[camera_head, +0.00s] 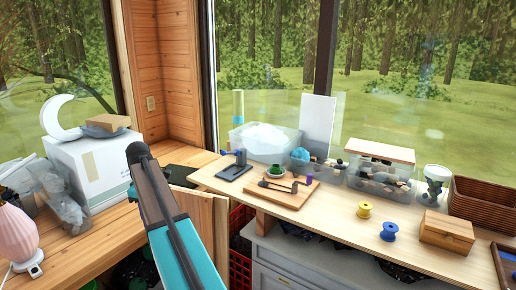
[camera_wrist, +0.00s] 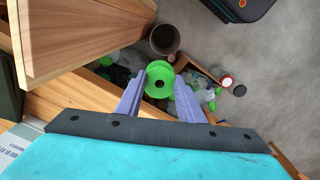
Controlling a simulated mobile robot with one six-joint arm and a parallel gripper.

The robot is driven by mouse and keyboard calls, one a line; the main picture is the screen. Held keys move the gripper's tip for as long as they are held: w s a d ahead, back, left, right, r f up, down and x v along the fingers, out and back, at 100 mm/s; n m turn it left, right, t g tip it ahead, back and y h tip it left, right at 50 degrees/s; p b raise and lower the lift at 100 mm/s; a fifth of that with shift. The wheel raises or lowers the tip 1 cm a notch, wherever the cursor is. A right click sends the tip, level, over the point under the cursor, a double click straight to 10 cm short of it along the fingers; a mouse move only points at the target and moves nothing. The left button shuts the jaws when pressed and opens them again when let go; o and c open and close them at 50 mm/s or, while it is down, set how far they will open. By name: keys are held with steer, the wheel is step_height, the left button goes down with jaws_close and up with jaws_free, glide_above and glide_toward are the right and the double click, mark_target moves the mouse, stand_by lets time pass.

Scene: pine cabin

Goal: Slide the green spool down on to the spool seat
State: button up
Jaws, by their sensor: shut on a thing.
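The green spool (camera_wrist: 167,72) shows in the wrist view between the two purple fingers of my gripper (camera_wrist: 160,82), its round flange and centre hole facing the camera. My gripper is shut on it and holds it over the floor beside a wooden edge. In the head view the teal arm is in front, but the gripper and spool are hidden. A dark stand with a blue upright (camera_head: 237,166) is on the worktop at the left; it may be the spool seat, but I cannot tell for sure.
A yellow spool (camera_head: 365,210) and a blue spool (camera_head: 389,231) stand on the worktop. A wooden board (camera_head: 289,198) bears a green dish and a dark tool. Clear bins (camera_head: 381,182) line the window. A grey bucket (camera_wrist: 164,39) stands below in the wrist view.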

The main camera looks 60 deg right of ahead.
steer(key=s+d+r+p, duration=0.1)
steer(key=s+d+r, duration=0.15)
steer(key=d, duration=0.55)
steer(key=s+d+r+p, duration=0.1)
steer(key=s+d+r, duration=0.15)
steer(key=d, duration=0.55)
steer(key=s+d+r+p, duration=0.1)
steer(key=s+d+r, duration=0.15)
steer(key=d, duration=0.55)
steer(key=s+d+r+p, duration=0.1)
steer(key=s+d+r, duration=0.1)
steer(key=s+d, duration=0.2)
steer(key=s+d+r+p, duration=0.1)
steer(key=s+d, duration=0.3)
steer(key=d, duration=0.4)
steer(key=s+d+r+m, duration=0.1)
steer(key=s+d+r, duration=0.2)
steer(key=s+d, duration=0.2)
steer(key=shift+d+r+p, duration=0.3)
steer(key=shift+d+p, duration=0.1)
steer(key=shift+d, duration=0.55)
steer(key=shift+s+n, duration=0.15)
steer(key=shift+n, duration=0.25)
steer(key=shift+n, duration=0.6)
steer(key=shift+s+d+f+b, duration=0.1)
steer(key=shift+f+b, duration=0.2)
steer(key=shift+f, duration=2.05)
steer(key=shift+f, duration=1.1)
steer(key=o, duration=1.4)
steer(key=shift+c, duration=0.2)
